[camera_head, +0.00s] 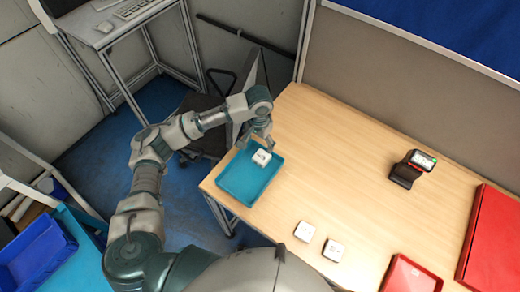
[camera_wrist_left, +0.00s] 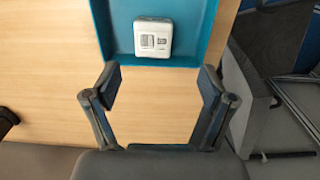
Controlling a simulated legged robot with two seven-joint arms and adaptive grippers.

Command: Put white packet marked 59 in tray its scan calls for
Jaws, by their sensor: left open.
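A white packet (camera_head: 261,157) lies at the upper right edge of the blue tray (camera_head: 236,190) on the table's left end. It also shows in the left wrist view (camera_wrist_left: 153,38), lying in the tray with a printed label up; I cannot read its number. My left gripper (camera_head: 258,143) is open just above and behind this packet, apart from it. Two more white packets (camera_head: 304,231) (camera_head: 334,250) lie at the table's front; their marks are too small to read. A red tray (camera_head: 410,276) is at the front right. My right gripper is not in view.
A scanner (camera_head: 411,168) with a lit green screen stands on the right of the table. A large red bin (camera_head: 492,240) is at the right edge. The middle of the wooden table (camera_head: 330,150) is clear. A chair (camera_head: 205,120) stands beyond the left edge.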

